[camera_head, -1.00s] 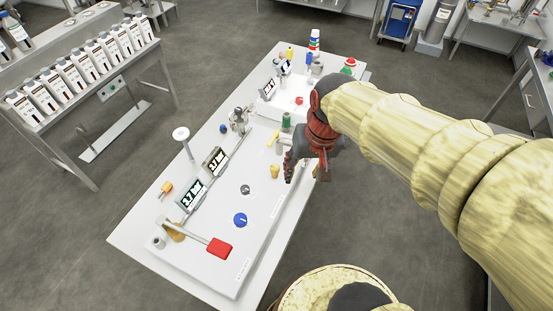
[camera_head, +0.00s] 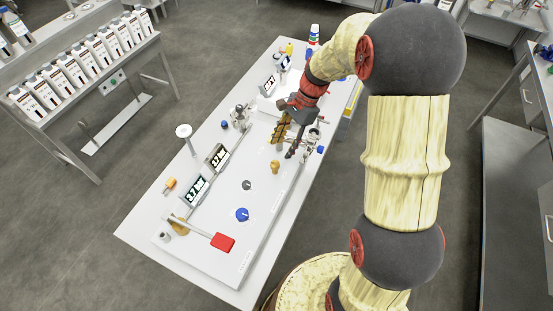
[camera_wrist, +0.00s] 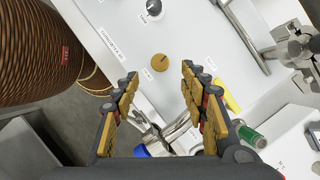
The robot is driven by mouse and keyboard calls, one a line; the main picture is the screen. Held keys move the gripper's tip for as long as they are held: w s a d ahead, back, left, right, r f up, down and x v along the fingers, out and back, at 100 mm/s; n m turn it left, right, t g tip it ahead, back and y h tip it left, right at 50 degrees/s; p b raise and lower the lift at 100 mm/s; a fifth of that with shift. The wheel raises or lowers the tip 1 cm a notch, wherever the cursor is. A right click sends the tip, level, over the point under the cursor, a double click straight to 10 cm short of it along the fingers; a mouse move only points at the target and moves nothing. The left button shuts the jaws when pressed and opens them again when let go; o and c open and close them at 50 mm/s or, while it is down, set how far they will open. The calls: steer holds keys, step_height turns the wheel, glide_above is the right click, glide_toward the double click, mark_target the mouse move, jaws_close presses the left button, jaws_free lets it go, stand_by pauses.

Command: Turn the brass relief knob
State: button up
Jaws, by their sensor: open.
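The brass relief knob (camera_head: 275,167) stands on the white panel, near the middle of its right side. In the wrist view the knob (camera_wrist: 160,62) is a round brass disc with a dark line on its face. It lies ahead of my gripper, roughly between the lines of the two fingers. My gripper (camera_head: 284,143) hangs over the panel just behind the knob in the head view. In the wrist view my gripper (camera_wrist: 160,88) has its fingers wide apart with nothing between them. I see no contact with the knob.
Metal fittings (camera_head: 312,136) stand close to my gripper's right. A yellow handle (camera_wrist: 227,97) and green cylinder (camera_wrist: 250,136) lie right of the fingers.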

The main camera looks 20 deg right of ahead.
mark_target(275, 163)
steer(key=b+x, duration=0.1)
steer(key=x, duration=0.6)
steer(key=shift+a+f, duration=0.2)
steer(key=shift+f, duration=0.15)
steer(key=c, duration=0.3)
steer(key=c, duration=0.8)
jaws_close()
